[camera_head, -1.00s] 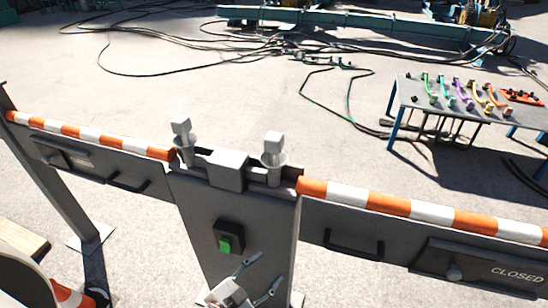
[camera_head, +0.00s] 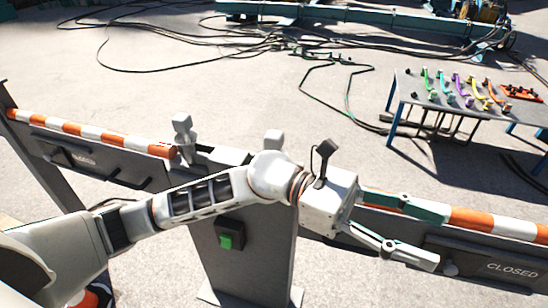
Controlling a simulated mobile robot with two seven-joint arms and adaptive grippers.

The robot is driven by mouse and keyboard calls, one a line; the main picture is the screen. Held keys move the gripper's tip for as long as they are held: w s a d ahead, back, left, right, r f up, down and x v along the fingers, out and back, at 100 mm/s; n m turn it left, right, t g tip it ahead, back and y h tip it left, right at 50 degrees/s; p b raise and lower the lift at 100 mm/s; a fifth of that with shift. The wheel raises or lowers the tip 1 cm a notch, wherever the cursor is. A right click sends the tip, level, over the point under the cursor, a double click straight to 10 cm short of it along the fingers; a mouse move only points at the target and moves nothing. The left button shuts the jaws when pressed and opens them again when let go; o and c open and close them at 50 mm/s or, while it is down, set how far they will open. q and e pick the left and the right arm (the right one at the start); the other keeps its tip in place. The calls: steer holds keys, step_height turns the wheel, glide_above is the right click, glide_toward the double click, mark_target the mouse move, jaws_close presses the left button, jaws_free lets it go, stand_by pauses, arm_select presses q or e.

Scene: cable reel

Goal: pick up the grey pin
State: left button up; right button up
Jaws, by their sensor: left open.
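My left gripper (camera_head: 438,238) reaches across in front of the post and lies well to the right of both pins. Its two fingers are spread, with nothing between them, in front of the right striped barrier arm (camera_head: 490,222). My right gripper is not in view.
A box with a green button (camera_head: 228,240) is on the post. A panel marked CLOSED (camera_head: 505,271) hangs at right, with a handle bar (camera_head: 135,178) on the left side. A table (camera_head: 420,98) with coloured parts and cables (camera_head: 200,35) lie beyond on open ground.

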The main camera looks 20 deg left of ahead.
arm_select(q)
step_height(320, 180, down, 4)
steer(key=a+f+m+y, duration=0.1)
steer(key=a+m+y, duration=0.2)
steer(key=m+y, duration=0.4)
step_height(320, 180, up, 6)
steer(key=m+t+y+p, duration=0.1)
steer(key=m+t+y, duration=0.75)
steer(key=y, duration=0.25)
glide_above(274, 135)
steer(key=s+a, duration=0.1)
steer(key=s, duration=0.2)
steer(key=shift+t+x, duration=0.25)
steer(key=shift+x, duration=0.6)
steer(key=x, duration=0.5)
steer(key=shift+w+d+r, duration=0.15)
steer(key=shift+w+d, duration=0.25)
steer(key=shift+w, duration=0.05)
steer(key=shift+w+f, duration=0.1)
steer(key=shift+f, duration=0.2)
